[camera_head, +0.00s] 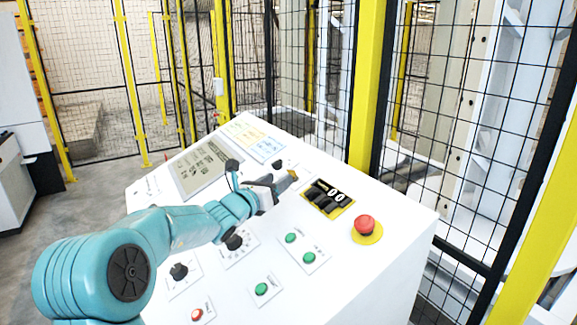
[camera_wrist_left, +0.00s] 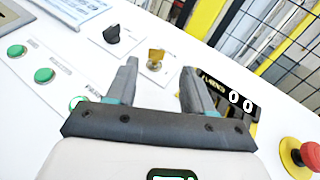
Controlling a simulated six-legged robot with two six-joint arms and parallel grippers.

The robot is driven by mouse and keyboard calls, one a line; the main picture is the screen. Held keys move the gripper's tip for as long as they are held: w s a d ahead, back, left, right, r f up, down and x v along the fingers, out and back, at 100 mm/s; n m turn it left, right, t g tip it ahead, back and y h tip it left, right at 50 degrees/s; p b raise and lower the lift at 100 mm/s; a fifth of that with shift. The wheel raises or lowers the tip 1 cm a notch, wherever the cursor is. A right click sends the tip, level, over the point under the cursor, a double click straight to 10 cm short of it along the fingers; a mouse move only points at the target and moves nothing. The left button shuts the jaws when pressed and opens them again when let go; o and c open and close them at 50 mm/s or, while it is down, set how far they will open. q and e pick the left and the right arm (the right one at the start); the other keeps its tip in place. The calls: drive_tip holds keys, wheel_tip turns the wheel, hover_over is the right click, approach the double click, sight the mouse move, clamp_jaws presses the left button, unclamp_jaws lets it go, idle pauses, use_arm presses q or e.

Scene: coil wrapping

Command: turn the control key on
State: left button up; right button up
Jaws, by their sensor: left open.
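The control key (camera_wrist_left: 155,57) is a small gold-brass key standing in a round lock on a white plate of the sloped console. In the head view the key (camera_head: 292,174) shows just beyond my left gripper (camera_head: 282,184). In the left wrist view my left gripper (camera_wrist_left: 159,72) has its two grey fingers apart. The key appears in line with the gap between the fingertips, a little ahead of them. Nothing is held, and I cannot tell that either finger touches the key. My right gripper is not in view.
The white console (camera_head: 345,270) carries a black selector knob (camera_wrist_left: 112,34) left of the key and green buttons (camera_wrist_left: 44,75). A black counter block (camera_head: 328,197) and a red emergency stop (camera_head: 364,225) sit to the right. A yellow-posted mesh fence (camera_head: 366,90) stands behind.

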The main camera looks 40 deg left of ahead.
sight(290, 171)
use_arm(q)
drive_tip(key=w, duration=0.2)
drive_tip(key=w+a+p, duration=0.1)
drive_tip(key=w, duration=0.1)
drive_tip(key=w+p, duration=0.1)
drive_tip(key=w, duration=0.1)
drive_tip(key=shift+a+f, duration=0.1)
drive_tip(key=shift+a, duration=0.15)
drive_tip(key=shift+w+d, duration=0.1)
drive_tip(key=shift+w, duration=0.1)
drive_tip(key=shift+s+a, duration=0.2)
drive_tip(key=shift+w+f, duration=0.1)
drive_tip(key=shift+w, duration=0.1)
drive_tip(key=c, duration=0.3)
drive_tip(key=shift+w, duration=0.1)
clamp_jaws()
